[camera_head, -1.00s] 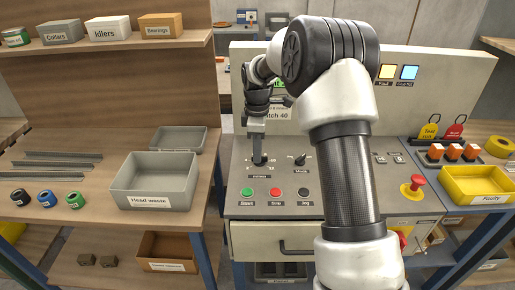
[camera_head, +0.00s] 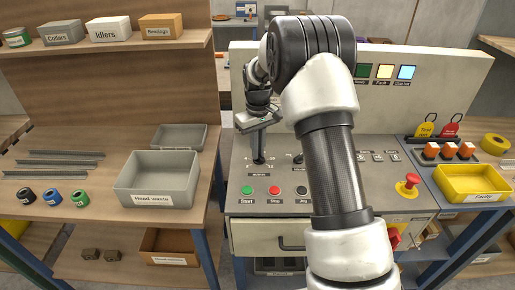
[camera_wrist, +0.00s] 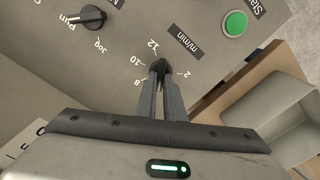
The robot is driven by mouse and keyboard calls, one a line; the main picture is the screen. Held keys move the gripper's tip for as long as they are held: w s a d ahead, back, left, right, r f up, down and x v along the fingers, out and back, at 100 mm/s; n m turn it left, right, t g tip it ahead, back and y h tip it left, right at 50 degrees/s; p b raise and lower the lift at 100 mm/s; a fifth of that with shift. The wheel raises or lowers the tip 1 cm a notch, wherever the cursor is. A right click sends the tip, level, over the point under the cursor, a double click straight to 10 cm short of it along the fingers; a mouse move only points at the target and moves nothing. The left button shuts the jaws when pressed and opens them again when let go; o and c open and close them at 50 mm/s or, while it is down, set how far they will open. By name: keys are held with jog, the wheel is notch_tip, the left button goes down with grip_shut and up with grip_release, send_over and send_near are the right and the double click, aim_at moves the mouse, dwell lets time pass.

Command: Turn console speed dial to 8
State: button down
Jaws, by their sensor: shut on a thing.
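The speed dial is a small black knob (camera_wrist: 161,66) on the grey console, with the m/min label beside it. The wrist view shows scale numbers 12, 10, 8 and 2 around it; its pointer is hidden between the fingers, so I cannot tell its setting. My gripper (camera_wrist: 160,76) is shut on the knob, fingers pointing down onto it. In the head view my gripper (camera_head: 259,157) stands upright over the dial at the console's left, its fingertips covering most of the knob.
The mode knob (camera_wrist: 87,17) is close beside the dial. Green start (camera_head: 247,190), red stop (camera_head: 274,190) and black jog (camera_head: 302,190) buttons line the front. A red emergency button (camera_head: 411,181) is at right. A grey bin (camera_head: 155,197) stands on the left bench.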

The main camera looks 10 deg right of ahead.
jog(key=m+p, duration=0.1)
jog(key=m, duration=0.4)
jog(key=shift+d+r+m, duration=0.1)
jog(key=shift+d+m, duration=0.05)
jog(key=shift+m, duration=0.15)
jog(key=m, duration=0.5)
jog(key=shift+d+m+p, duration=0.15)
jog(key=shift+m+p, duration=0.15)
jog(key=shift+p, duration=0.1)
jog(key=c, duration=1.9)
grip_release()
jog(key=shift+o, duration=0.2)
notch_tip(320, 180, up, 17)
jog(key=p, duration=0.1)
jog(key=shift+r, duration=0.15)
